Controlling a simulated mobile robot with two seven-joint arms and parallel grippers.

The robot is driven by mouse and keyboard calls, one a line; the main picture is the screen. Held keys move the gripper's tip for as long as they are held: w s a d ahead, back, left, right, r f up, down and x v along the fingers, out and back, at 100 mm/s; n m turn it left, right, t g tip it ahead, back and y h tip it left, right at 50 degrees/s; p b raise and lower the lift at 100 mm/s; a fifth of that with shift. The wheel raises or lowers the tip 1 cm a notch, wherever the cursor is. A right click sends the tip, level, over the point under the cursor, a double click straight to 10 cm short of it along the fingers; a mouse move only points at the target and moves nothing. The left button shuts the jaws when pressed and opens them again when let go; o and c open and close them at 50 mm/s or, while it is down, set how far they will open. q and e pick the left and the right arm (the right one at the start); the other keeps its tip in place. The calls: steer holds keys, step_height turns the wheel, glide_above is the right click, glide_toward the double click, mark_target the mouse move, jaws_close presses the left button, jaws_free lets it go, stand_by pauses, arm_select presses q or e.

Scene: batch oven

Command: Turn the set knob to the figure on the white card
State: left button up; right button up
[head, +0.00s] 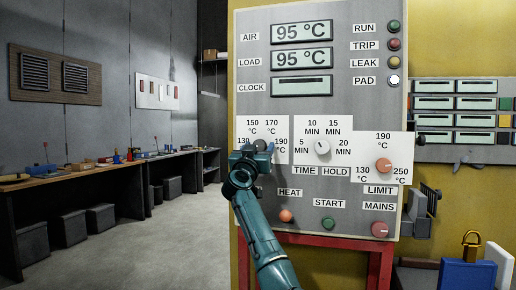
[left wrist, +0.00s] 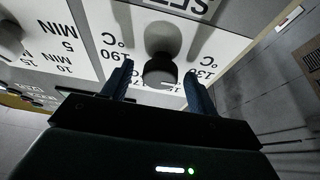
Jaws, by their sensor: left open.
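The set knob (left wrist: 160,68) is dark grey and round, on a white scale plate marked in °C. In the left wrist view it sits between the two fingers of my left gripper (left wrist: 158,88), which are apart with a gap on each side. In the head view my left gripper (head: 252,156) is in front of the set scale (head: 270,127) and hides the knob. The scale reads 130, 150, 170 and 190 °C. The knob's pointer setting cannot be made out. I cannot identify a separate white card with a readable figure. My right gripper is not in view.
The time hold knob (head: 322,147) and the red limit knob (head: 383,165) are to the right. Heat (head: 286,216), start (head: 327,224) and mains (head: 380,230) controls are below. The air display (head: 302,32) and load display (head: 302,58) read 95 °C. A workbench (head: 75,174) runs along the left.

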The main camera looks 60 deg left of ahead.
arm_select(q)
steer(key=c, duration=1)
steer(key=shift+f, duration=0.1)
